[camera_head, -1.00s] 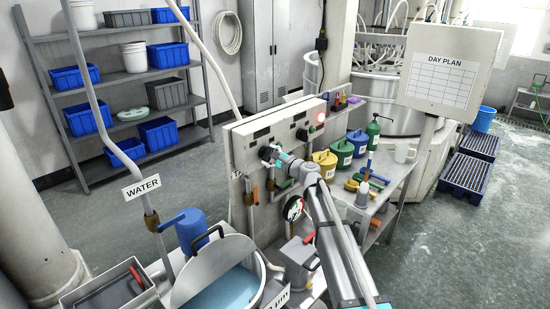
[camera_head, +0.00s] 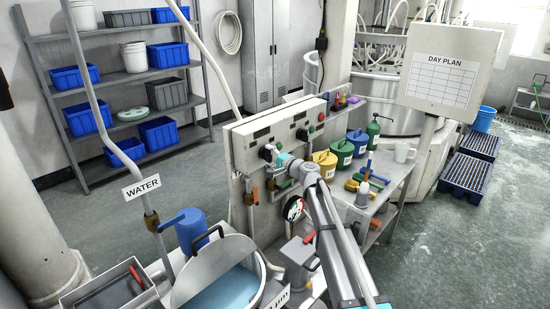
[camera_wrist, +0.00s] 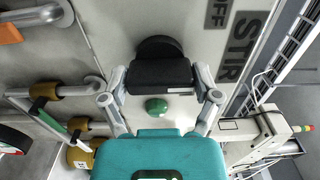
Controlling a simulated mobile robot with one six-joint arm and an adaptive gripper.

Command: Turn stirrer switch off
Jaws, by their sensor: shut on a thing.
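The stirrer switch is a black knob (camera_wrist: 158,75) on the pale control panel (camera_head: 241,150), between my fingers in the wrist view. Large "STIR" lettering (camera_wrist: 240,45) is on the panel to its right, with a partly cut-off word beside it. My gripper (camera_wrist: 162,98) is shut on the knob, one finger on each side. It also shows at the panel's left part in the head view (camera_head: 278,157), where it partly covers the knob (camera_head: 265,153). A green button (camera_wrist: 156,107) lies just below the knob in the wrist view. A red lamp (camera_head: 320,117) at the panel's upper right is unlit.
A second black knob (camera_head: 302,134) sits further right on the panel. Pipes with orange-handled valves (camera_wrist: 45,92) run close to my gripper. A side table (camera_head: 388,188) with coloured cans stands right of the panel. A lidded tub (camera_head: 225,290) is in front.

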